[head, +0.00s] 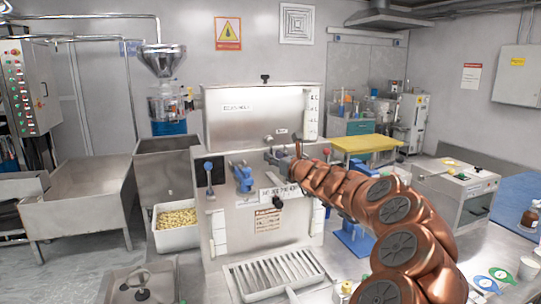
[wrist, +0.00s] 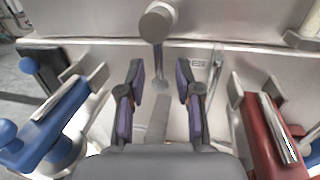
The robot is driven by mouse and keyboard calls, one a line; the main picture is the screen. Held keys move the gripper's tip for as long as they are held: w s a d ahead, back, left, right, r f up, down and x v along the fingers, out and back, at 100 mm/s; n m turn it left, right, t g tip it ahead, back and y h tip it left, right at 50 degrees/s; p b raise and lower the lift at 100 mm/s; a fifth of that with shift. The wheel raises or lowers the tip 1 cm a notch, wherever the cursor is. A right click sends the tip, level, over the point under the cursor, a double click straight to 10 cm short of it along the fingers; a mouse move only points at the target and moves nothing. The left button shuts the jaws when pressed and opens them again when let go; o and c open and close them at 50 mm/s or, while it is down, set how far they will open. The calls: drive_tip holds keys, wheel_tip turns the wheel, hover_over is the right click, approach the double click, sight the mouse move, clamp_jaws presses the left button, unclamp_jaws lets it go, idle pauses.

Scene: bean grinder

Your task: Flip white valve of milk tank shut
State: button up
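The milk tank (head: 250,117) is a steel box standing above the front panel in the head view. A pale grey-white valve with a round knob (wrist: 157,22) and a stem is on the tank front in the wrist view; the stem's lower end lies between my fingers. In the head view the valve is small and hard to make out beside my gripper (head: 275,156). My gripper (wrist: 160,78) is open, its two dark fingers apart on either side of the stem. I cannot tell whether they touch it.
A blue-handled lever (wrist: 42,125) is close on the left of my gripper and a red one (wrist: 270,135) close on the right. Below the panel is a slatted tray (head: 272,276). A white bin of pale beans (head: 176,237) stands at left.

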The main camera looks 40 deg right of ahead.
drive_tip(key=shift+w, duration=0.7)
drive_tip(key=shift+c, duration=0.3)
clamp_jaws()
